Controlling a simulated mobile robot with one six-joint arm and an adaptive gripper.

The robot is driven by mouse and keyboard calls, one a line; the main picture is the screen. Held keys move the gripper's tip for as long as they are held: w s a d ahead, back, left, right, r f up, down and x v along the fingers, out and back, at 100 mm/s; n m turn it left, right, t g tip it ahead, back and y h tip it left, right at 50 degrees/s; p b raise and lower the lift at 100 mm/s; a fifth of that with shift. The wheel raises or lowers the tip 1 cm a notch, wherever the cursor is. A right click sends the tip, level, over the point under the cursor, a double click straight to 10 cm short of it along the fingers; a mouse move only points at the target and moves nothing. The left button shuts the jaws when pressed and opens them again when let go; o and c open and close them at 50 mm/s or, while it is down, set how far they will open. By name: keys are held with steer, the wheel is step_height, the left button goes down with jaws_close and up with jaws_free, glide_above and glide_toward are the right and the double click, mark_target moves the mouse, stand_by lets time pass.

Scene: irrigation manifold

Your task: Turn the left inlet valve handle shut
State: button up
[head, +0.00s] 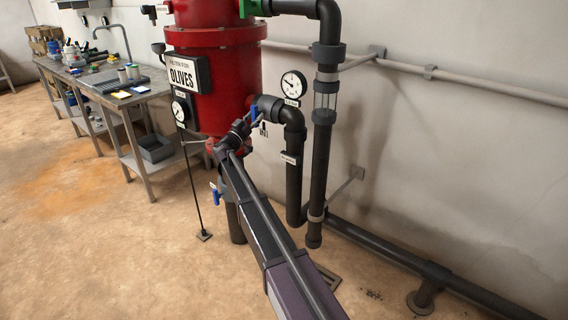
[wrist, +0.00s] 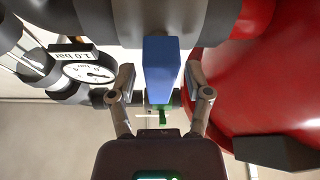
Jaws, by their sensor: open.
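A blue valve handle (wrist: 161,65) stands between the two fingers of my gripper (wrist: 160,85) in the wrist view. The fingers are open, one on each side of it, with a visible gap at least on the left. In the head view this handle (head: 254,115) shows beside the dark pipe at the red tank, with my gripper (head: 247,124) at it. My wrist partly hides it there. A second blue handle (head: 215,192) sits lower, left of my arm. I cannot tell from any label which handle is the left inlet valve.
A pressure gauge (head: 293,85) and dark vertical pipe (head: 319,170) are on the right. A workbench (head: 125,90) stands far left. The floor at left is clear.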

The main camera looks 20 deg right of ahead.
steer(key=n+t+y, duration=0.1)
steer(key=n, duration=0.2)
steer(key=n+t+y+p, duration=0.1)
steer(key=n, duration=0.2)
steer(key=shift+r+y, duration=0.1)
steer(key=shift+y, duration=0.2)
steer(key=n+t+y+p, duration=0.1)
steer(key=n+y, duration=0.1)
steer(key=n, duration=0.3)
steer(key=shift+n, duration=0.3)
steer(key=shift+n+y+p, duration=1.2)
steer(key=shift+n+p, duration=0.15)
steer(key=shift+n, duration=1.15)
steer(key=shift+n+g+y+p, duration=0.7)
steer(key=shift+n+p, duration=0.5)
steer(key=shift+n, duration=0.8)
steer(key=v, duration=1.4)
steer(key=s+d+f+m+g+y+p, duration=0.1)
steer(key=s+d+m+g+p, duration=0.3)
steer(key=s, duration=0.4)
steer(key=s+d+f+m+g+y+p, duration=0.1)
steer(key=s+d+f+m+g+p, duration=0.2)
steer(key=s+d+g, duration=0.3)
steer(key=shift+s+d+f+m+p, duration=0.4)
steer(key=shift+s+d+m+p, duration=0.4)
steer(key=shift+s, duration=0.9)
steer(key=shift+a, duration=0.1)
